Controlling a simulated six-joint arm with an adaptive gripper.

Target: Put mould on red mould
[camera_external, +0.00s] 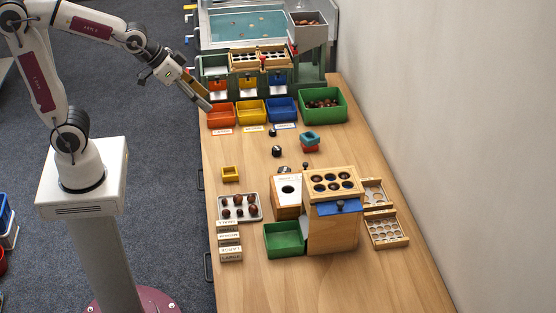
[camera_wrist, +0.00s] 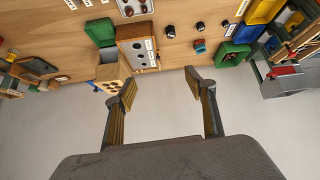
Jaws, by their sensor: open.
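A red mould (camera_external: 309,148) stands on the wooden table right of centre, with a teal-blue mould (camera_external: 310,136) resting on top of it, slightly turned. The stack also shows small in the wrist view, where its teal mould (camera_wrist: 199,46) is visible. A yellow mould (camera_external: 230,173) stands apart near the table's left edge. My gripper (camera_external: 203,96) is raised near the table's left edge by the orange bin, away from the moulds. In the wrist view my gripper (camera_wrist: 161,86) is open, with nothing between its fingers.
Orange (camera_external: 221,116), yellow (camera_external: 252,111), blue (camera_external: 283,109) and green (camera_external: 323,106) bins line the back. Small dark knobs (camera_external: 276,151) lie mid-table. A wooden box with holes (camera_external: 333,220), a green tray (camera_external: 285,240) and a chestnut tray (camera_external: 240,216) occupy the front.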

